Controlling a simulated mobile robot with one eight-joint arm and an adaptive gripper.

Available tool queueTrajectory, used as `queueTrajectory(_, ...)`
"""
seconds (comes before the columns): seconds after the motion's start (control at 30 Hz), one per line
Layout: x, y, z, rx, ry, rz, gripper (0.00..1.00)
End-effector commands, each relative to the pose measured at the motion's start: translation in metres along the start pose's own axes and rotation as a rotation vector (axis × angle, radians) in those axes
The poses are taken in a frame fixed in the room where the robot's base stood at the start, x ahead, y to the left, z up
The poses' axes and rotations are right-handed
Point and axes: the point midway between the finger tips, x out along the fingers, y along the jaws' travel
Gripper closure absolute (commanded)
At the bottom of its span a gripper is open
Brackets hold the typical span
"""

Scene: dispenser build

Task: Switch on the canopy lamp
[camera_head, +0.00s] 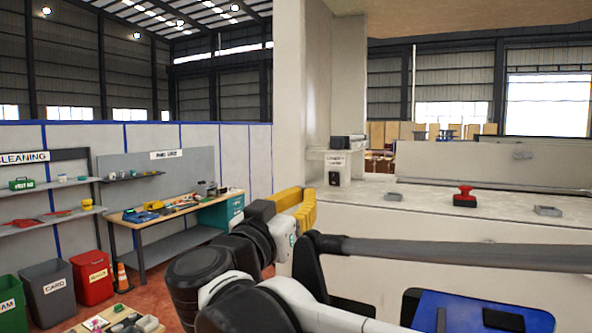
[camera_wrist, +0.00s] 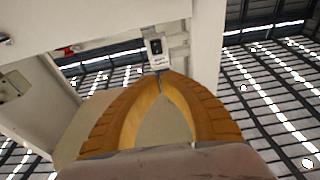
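A small white switch box (camera_head: 337,168) with a printed label and a dark part below it is on the pale pillar, at the left end of the counter. The label is too small to read surely. In the wrist view a white box with a dark rocker (camera_wrist: 155,48) shows just beyond my fingertips. My gripper (camera_head: 307,203) has yellow fingers and is left of and below the box in the head view. In the wrist view the fingertips (camera_wrist: 161,76) meet, with nothing between them. I cannot tell whether they touch the box. No canopy lamp can be made out.
The pale pillar (camera_head: 303,90) rises beside my gripper, and the canopy (camera_head: 450,16) is overhead. A red button-like thing (camera_head: 465,197) and small grey trays (camera_head: 547,210) are on the counter (camera_head: 430,205). A workbench (camera_head: 165,217) and bins stand at the left.

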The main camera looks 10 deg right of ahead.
Motion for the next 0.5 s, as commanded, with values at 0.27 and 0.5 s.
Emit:
queueTrajectory(0.27,0.024,0.001,-0.001,-0.002,-0.001,0.004,1.0)
queueTrajectory(0.5,0.075,0.001,-0.002,-0.002,-0.001,0.004,1.0)
